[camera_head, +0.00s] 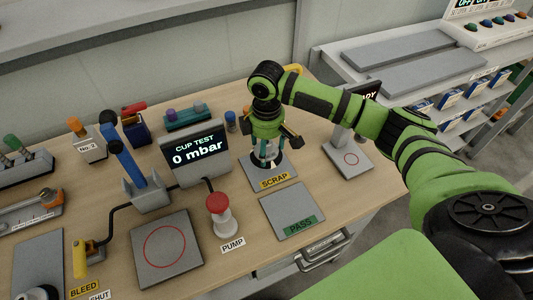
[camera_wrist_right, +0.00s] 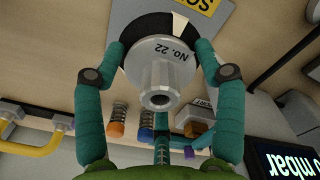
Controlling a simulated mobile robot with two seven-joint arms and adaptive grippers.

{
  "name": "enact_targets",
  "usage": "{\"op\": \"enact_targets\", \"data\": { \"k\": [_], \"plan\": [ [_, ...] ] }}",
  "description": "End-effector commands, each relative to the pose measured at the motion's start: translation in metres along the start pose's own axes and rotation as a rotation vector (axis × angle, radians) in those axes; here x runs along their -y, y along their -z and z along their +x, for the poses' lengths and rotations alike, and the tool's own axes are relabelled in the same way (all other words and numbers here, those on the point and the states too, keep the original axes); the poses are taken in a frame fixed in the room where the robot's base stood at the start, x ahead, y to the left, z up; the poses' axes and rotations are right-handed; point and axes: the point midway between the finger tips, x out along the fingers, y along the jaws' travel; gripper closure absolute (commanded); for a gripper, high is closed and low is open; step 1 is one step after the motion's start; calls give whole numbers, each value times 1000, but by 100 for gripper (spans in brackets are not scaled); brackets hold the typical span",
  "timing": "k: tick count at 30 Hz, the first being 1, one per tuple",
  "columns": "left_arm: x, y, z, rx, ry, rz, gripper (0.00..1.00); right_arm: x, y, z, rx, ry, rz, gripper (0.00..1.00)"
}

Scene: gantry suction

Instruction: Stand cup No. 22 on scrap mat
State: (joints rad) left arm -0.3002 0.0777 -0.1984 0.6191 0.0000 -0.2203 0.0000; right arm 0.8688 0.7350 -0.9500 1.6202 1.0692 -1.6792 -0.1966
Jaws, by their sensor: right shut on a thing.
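Cup No. 22 (camera_wrist_right: 165,55) is a light grey fitting with a black rubber rim, its number readable in the right wrist view. My right gripper (camera_head: 267,158) points down over the grey scrap mat (camera_head: 250,172), with its teal fingers shut on the cup. In the head view the cup's black rim (camera_head: 279,158) is at the mat, behind the yellow SCRAP label. The cup looks upright. The fingers partly hide it, and I cannot tell whether the rim bears on the mat. My left gripper is not in view.
The PASS mat (camera_head: 291,205) lies in front and bare. The cup test display (camera_head: 195,155) reads 0 mbar, left of the gripper. A red-topped pump button (camera_head: 218,210) and a circled grey plate (camera_head: 167,250) stand nearer. A READY station (camera_head: 348,155) is at right.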

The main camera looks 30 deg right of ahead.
Motion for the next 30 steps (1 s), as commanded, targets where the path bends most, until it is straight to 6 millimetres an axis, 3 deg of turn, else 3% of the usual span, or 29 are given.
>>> {"op": "enact_targets", "data": {
  "k": [9,20,21,22,30],
  "plan": [
    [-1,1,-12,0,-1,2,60,0,0,37,1,1,0,67],
    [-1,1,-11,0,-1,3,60,0,0,42,1,0,0,67],
    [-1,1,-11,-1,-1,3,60,0,-1,42,1,0,0,18],
    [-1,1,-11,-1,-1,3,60,0,-1,42,1,0,0,6],
    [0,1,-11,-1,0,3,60,0,-1,42,1,0,1,5]
  ]
}}
